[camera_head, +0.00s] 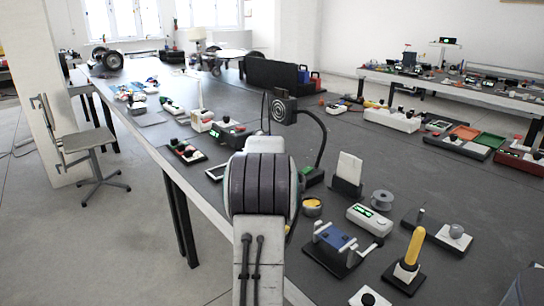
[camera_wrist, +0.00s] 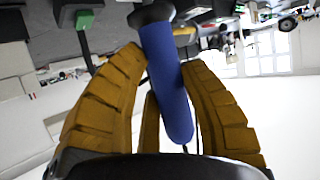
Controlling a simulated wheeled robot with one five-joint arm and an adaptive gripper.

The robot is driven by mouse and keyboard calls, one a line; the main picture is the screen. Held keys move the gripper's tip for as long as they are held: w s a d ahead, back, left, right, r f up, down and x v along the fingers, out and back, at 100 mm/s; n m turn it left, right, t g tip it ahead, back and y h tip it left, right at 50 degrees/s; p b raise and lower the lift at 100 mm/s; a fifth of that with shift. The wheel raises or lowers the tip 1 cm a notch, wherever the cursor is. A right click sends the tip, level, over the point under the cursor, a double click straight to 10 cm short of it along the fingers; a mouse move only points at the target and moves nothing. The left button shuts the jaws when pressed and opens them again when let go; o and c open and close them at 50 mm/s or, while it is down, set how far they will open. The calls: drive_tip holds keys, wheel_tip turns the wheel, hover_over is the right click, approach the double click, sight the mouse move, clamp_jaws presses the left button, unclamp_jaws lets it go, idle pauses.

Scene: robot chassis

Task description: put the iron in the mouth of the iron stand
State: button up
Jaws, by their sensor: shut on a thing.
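In the wrist view my gripper (camera_wrist: 163,62) has its ribbed yellow-brown fingers shut on the blue handle of the iron (camera_wrist: 172,95). A black collar sits at the handle's far end, and the iron's tip is out of sight. In the head view my arm hides the gripper and the iron. I cannot tell for certain which item is the iron stand.
The dark table (camera_head: 350,120) is crowded near my arm. A blue and white cranked device (camera_head: 336,238), a white box with a green display (camera_head: 369,219), a grey spool (camera_head: 382,200) and a white card on a block (camera_head: 349,168) stand close. A fan-like head (camera_head: 283,111) rises behind my arm.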

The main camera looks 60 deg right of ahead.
drive_tip(key=shift+f+b, duration=0.75)
drive_tip(key=shift+f, duration=0.1)
drive_tip(key=o, duration=1.2)
drive_tip(key=v, duration=1.2)
drive_tip(key=shift+r, duration=0.1)
drive_tip(key=shift+r+p, duration=3.5)
drive_tip(key=shift+r, duration=1.5)
